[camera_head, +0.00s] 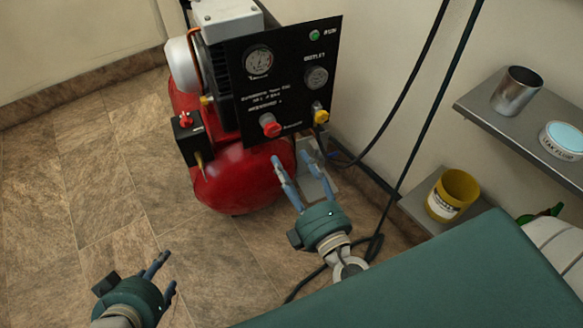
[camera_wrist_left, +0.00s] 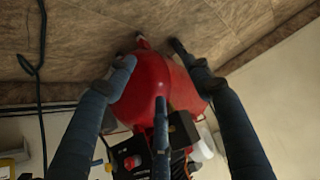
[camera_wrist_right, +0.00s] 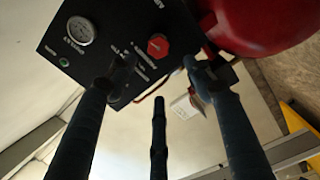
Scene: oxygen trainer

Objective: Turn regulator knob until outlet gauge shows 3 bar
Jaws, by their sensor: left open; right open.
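The black panel (camera_head: 290,95) on the compressor carries a red regulator knob (camera_head: 270,124) low down and the outlet gauge (camera_head: 317,77) at its right. The gauge's needle is too small to read. The knob (camera_wrist_right: 158,45) and the outlet gauge (camera_wrist_right: 80,30) also show in the right wrist view. My right gripper (camera_head: 291,163) is open and empty below the panel, apart from the knob. Its fingers (camera_wrist_right: 158,72) point toward the panel. My left gripper (camera_head: 166,271) is open and empty over the floor at lower left; its wrist view faces the red tank (camera_wrist_left: 145,95).
A second gauge (camera_head: 258,61) and a yellow fitting (camera_head: 320,113) sit on the panel. A black box with a red top (camera_head: 188,122) stands left of it. Black hoses hang at right. A shelf (camera_head: 490,113) holds a metal cup (camera_head: 516,92). A green surface (camera_head: 440,270) fills the lower right.

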